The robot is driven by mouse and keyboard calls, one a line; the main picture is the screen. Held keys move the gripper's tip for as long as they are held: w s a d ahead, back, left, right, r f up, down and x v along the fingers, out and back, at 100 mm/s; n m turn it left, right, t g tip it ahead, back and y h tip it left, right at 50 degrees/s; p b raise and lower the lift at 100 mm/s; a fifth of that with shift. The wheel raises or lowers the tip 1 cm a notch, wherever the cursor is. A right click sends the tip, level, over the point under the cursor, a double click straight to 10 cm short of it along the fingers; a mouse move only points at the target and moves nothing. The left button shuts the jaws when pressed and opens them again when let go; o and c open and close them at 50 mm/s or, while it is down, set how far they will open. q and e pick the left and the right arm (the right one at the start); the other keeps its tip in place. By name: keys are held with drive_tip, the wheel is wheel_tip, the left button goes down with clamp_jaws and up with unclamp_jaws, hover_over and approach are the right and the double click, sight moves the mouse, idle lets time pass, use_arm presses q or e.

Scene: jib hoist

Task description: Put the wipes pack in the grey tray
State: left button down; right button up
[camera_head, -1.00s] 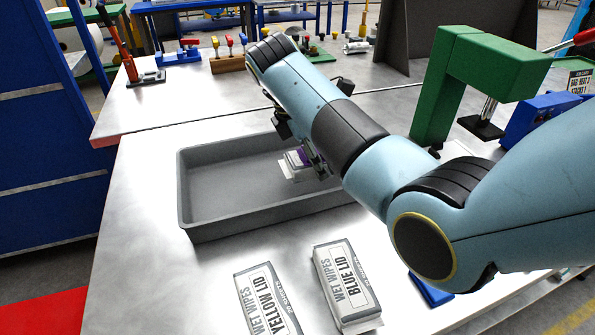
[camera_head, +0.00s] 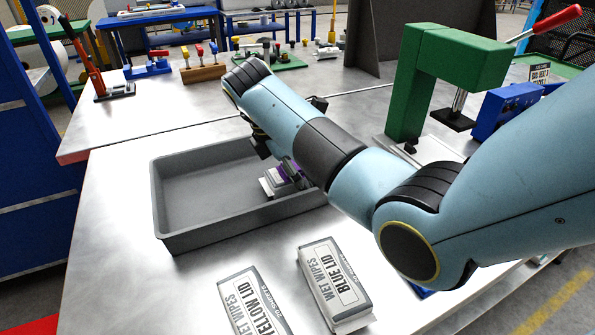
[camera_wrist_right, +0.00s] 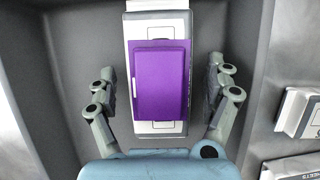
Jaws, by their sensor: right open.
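The grey tray (camera_head: 160,205) lies on the metal table. A white wipes pack with a purple lid (camera_head: 270,185) is inside it, near its right end, partly hidden by my right arm. In the right wrist view the purple lid (camera_wrist_right: 161,82) lies between my right gripper's fingers (camera_wrist_right: 166,80). The fingers are spread, with a gap on each side of the pack. In the head view the right gripper (camera_head: 284,168) is mostly hidden behind its own arm. My left gripper is not in view.
A green press (camera_head: 420,80) with a red-handled lever stands at the right. Bare table lies left of the tray.

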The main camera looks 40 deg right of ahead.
drive_tip(key=shift+r, duration=0.1)
drive_tip(key=shift+w+a+r, duration=0.1)
drive_tip(key=shift+r, duration=0.2)
drive_tip(key=v, duration=0.5)
drive_tip(key=p+v, duration=0.3)
drive_tip(key=v, duration=0.2)
drive_tip(key=shift+r, duration=0.15)
drive_tip(key=shift+a+r+p, duration=0.35)
drive_tip(key=shift+r+p, duration=0.2)
drive_tip(key=shift+p, duration=0.15)
